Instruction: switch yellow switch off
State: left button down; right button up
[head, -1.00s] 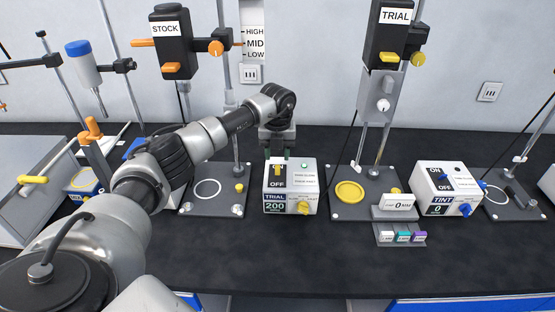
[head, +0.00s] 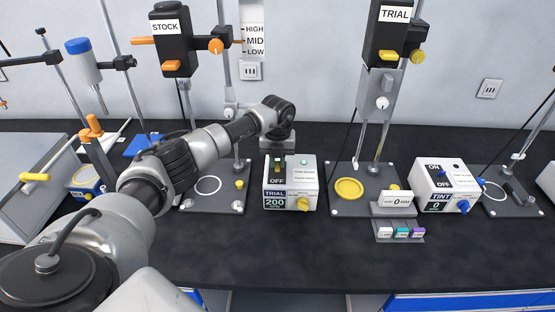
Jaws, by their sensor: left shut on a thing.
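The white control box (head: 303,187) labelled TRIAL 200 stands on the black bench, with an ON/OFF panel on its top left. The yellow switch (head: 278,171) is on that panel, small and partly covered by my left gripper. My left gripper (head: 277,160) reaches down from above and behind the box, and its fingertips are shut on the yellow switch. The ON label is hidden; the OFF label shows. I cannot tell the exact lever position. My right gripper is not in view.
A yellow knob (head: 304,203) is on the box's front. The TRIAL stand's base (head: 372,207) with a yellow disc is to the right, the STOCK stand's base (head: 215,203) to the left. A TINT box (head: 445,186) stands further right.

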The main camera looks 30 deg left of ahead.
aim_at(277, 169)
pick_arm(q)
jog(key=shift+s+d+r+t+y+p, duration=0.15)
jog(key=shift+s+t+y+p, duration=0.2)
jog(key=shift+t, duration=0.35)
jog(key=shift+s+d+t+y+b, duration=0.2)
jog(key=shift+t+y+b, duration=0.2)
jog(key=shift+t, duration=0.2)
jog(key=t+y+b, duration=0.1)
jog(key=b, duration=0.2)
jog(key=s+t+b, duration=0.1)
jog(key=t+b, duration=0.1)
jog(key=b, duration=0.1)
jog(key=d+f+t+y+b, duration=0.1)
jog(key=b, duration=0.3)
jog(key=shift+s+y, duration=0.35)
jog(key=shift+s+r+t+b, duration=0.1)
jog(key=shift+t+b, duration=0.5)
jog(key=shift+b, duration=0.2)
jog(key=c, duration=1.1)
grip_release()
